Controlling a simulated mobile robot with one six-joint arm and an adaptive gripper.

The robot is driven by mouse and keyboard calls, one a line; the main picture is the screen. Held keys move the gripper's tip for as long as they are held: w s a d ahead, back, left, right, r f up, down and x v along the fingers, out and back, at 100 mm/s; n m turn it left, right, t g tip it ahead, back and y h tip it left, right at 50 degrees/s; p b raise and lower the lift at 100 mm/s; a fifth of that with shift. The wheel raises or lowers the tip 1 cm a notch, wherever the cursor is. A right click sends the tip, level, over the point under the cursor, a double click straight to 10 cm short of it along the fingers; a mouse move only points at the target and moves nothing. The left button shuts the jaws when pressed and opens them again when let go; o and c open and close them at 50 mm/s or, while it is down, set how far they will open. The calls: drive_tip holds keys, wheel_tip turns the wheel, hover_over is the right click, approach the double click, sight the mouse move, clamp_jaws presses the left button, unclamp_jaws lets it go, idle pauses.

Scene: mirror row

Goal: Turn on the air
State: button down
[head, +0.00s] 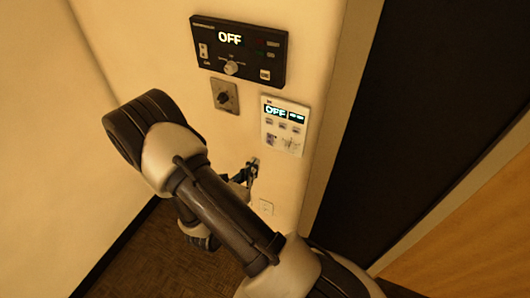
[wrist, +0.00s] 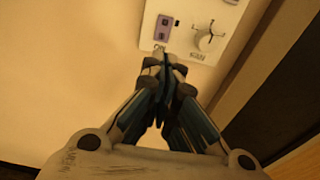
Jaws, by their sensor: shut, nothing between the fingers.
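A white control panel (head: 285,112) hangs on the wall with a lit "OFF" display and a row of small buttons. Its lower part shows in the wrist view, with a purple-grey rocker switch (wrist: 163,26) and a round white dial (wrist: 210,38). A black control panel (head: 238,50) hangs above left, also lit "OFF", with a white knob (head: 231,68). My gripper (head: 254,164) is shut and empty, below the white panel. In the wrist view, its fingertips (wrist: 162,55) overlap the panel's lower edge, under the rocker switch. I cannot tell whether they touch.
A small grey plate with a dark rotary knob (head: 224,97) sits left of the white panel. A small white wall plate (head: 266,207) is lower down. A door frame (head: 330,120) and dark door (head: 420,100) stand to the right. The left wall is bare.

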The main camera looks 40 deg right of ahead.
sight(270, 144)
drive_tip(key=b+x, duration=0.1)
drive_tip(key=x, duration=0.8)
drive_tip(key=shift+a+b, duration=0.1)
drive_tip(key=shift+b, duration=0.2)
